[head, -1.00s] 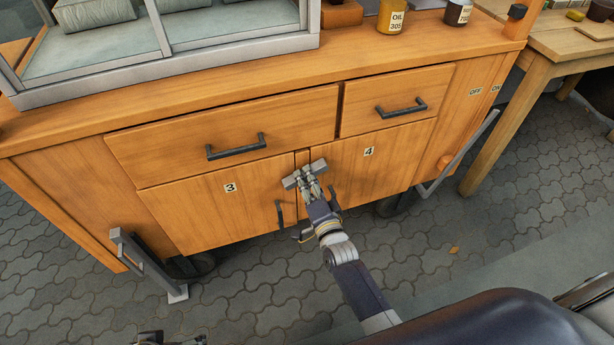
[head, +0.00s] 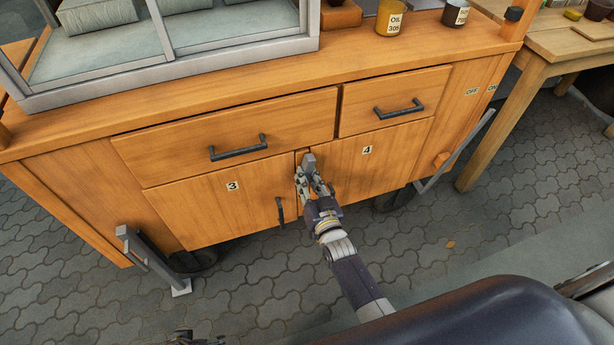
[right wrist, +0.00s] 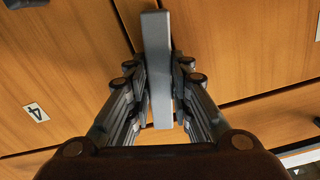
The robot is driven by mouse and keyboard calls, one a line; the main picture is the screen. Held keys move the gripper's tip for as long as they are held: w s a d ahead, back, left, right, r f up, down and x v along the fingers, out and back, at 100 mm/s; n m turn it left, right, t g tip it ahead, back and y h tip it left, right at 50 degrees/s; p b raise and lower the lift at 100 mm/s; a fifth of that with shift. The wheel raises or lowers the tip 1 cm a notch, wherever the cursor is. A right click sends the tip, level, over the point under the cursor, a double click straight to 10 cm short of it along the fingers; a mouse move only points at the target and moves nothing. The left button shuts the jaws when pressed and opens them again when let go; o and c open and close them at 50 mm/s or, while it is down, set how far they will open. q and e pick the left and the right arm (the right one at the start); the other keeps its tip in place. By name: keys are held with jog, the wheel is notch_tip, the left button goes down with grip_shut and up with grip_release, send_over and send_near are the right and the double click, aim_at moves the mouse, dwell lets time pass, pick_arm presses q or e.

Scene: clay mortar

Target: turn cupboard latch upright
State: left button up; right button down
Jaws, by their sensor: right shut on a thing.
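The grey metal latch (head: 309,162) sits at the top of the gap between cupboard door 3 (head: 215,205) and cupboard door 4 (head: 385,165). In the head view it stands close to upright, its lower part hidden by my fingers. My right gripper (head: 311,180) is shut on it from the front. In the right wrist view the latch (right wrist: 157,70) runs lengthwise between the two fingers of the gripper (right wrist: 158,85), touched on both sides. Only a dark bit of my left gripper (head: 190,338) shows at the bottom edge; its fingers cannot be made out.
Dark handles hang on the doors, one (head: 280,212) left of my right gripper. Two drawers with bar handles (head: 238,147) are above. A grey metal bracket (head: 145,255) stands at the lower left. Open paving (head: 260,285) lies in front.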

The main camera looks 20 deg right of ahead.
pick_arm(q)
jog(key=shift+s+f, duration=0.15)
jog(key=shift+f, duration=0.5)
pick_arm(e)
jog(key=shift+n, duration=1.3)
pick_arm(q)
jog(key=shift+s+f, duration=0.1)
jog(key=shift+f, duration=0.1)
pick_arm(e)
jog(key=shift+f+n, duration=0.1)
jog(key=shift+n, duration=0.2)
jog(key=c, duration=1.4)
grip_release()
jog(key=shift+c, duration=0.2)
pick_arm(q)
jog(key=shift+r, duration=0.1)
pick_arm(e)
jog(key=s, duration=1.2)
jog(key=shift+d, duration=0.25)
